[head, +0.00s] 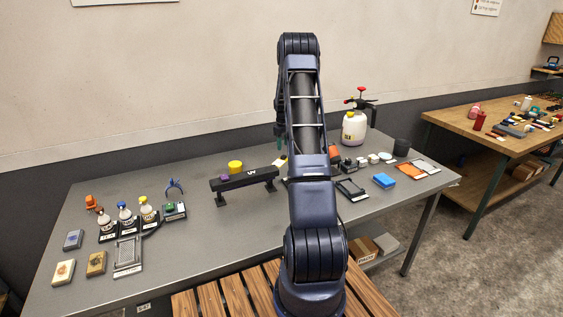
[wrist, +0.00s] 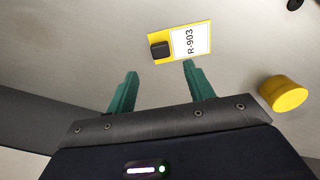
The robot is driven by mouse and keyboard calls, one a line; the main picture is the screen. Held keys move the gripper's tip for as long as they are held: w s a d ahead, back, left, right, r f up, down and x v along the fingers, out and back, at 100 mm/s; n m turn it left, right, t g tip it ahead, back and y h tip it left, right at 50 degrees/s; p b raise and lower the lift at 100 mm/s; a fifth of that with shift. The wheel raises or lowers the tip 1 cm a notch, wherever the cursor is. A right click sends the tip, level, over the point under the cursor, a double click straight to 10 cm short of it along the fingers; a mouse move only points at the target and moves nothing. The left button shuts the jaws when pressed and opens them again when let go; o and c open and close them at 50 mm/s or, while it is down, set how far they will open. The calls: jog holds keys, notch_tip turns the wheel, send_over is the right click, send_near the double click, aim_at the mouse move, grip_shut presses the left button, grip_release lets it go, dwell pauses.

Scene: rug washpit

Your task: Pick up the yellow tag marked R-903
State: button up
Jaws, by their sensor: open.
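The yellow tag marked R-903 (wrist: 182,41) lies on the grey table in the wrist view. It has a white label with the text and a small black block at its left end. In the head view a small yellow piece (head: 280,161) beside my arm looks like this tag, mostly hidden by the arm. My gripper (wrist: 160,68) has two green fingers, spread apart and empty. The tag lies beyond the fingertips, nearer the right one. In the head view only a bit of a green finger shows behind the arm.
A yellow round tub (wrist: 284,94) stands right of the fingers; the head view shows it (head: 235,167) behind a black rack (head: 244,180). A white sprayer (head: 354,128) stands at the back right. Bottles and blocks fill the left side of the grey table (head: 200,240).

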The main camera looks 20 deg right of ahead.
aim_at(280, 160)
jog(key=shift+a+f, duration=0.15)
jog(key=shift+f, duration=3.05)
jog(key=c, duration=1)
jog(key=shift+c, duration=0.2)
jog(key=shift+r, duration=0.1)
